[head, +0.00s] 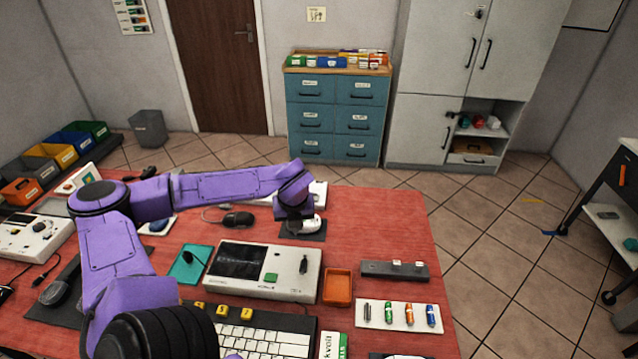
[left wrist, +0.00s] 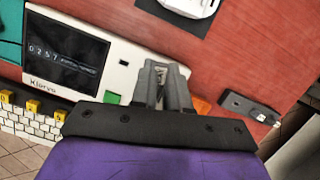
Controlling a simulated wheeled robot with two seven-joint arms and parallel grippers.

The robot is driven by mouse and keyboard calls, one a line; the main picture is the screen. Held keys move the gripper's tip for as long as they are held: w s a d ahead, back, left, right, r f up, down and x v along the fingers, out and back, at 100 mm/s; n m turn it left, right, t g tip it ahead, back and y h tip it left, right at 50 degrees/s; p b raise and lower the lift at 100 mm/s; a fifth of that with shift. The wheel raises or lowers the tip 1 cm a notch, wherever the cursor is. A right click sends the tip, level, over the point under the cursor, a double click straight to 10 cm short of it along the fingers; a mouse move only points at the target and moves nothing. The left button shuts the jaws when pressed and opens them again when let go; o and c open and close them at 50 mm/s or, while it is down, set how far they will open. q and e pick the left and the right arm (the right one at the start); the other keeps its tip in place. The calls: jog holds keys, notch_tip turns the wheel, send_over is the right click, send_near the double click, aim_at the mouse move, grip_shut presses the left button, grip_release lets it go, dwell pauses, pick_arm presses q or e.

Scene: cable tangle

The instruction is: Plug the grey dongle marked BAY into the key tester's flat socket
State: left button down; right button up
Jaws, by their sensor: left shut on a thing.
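The key tester (head: 228,284) is a pale box with a dark screen and a green button, on the red table. In the left wrist view it (left wrist: 62,80) lies left of the fingers, its display lit. A small dark slot (left wrist: 124,63) shows on its top; I cannot tell which socket it is. My left gripper (left wrist: 164,70) is shut on a small grey thing, probably the dongle, mostly hidden between the fingers; no marking is readable. The fingertips overlap the tester's right end in that view; their height is unclear. My right gripper is not in view.
An orange tray (head: 338,287) and a dark strip (head: 385,271) lie right of the tester. A white board (head: 397,315) holds several coloured sticks. A keyboard (head: 262,338) is in front. A white device sits on a dark pad (head: 290,235) behind.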

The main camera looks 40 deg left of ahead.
pick_arm(q)
jog(key=shift+s+a+f+n+g+b, duration=0.35)
jog(key=shift+s+f+n+g+b, duration=0.45)
jog(key=shift+n, duration=1.75)
jog(key=shift+s+a+f+n+g+b, duration=0.4)
jog(key=shift+s+f+n+g+b, duration=0.35)
jog(key=shift+n, duration=1.75)
jog(key=shift+s+a+f+n+g+b, duration=0.45)
jog(key=shift+s+f+n, duration=0.45)
jog(key=shift+n, duration=1.65)
jog(key=shift+s+d+f+b, duration=0.1)
jog(key=shift+f+b, duration=0.95)
jog(key=shift+b, duration=0.15)
jog(key=c, duration=1)
grip_release()
jog(key=shift+c, duration=0.2)
jog(key=v, duration=1)
jog(key=shift+r, duration=0.25)
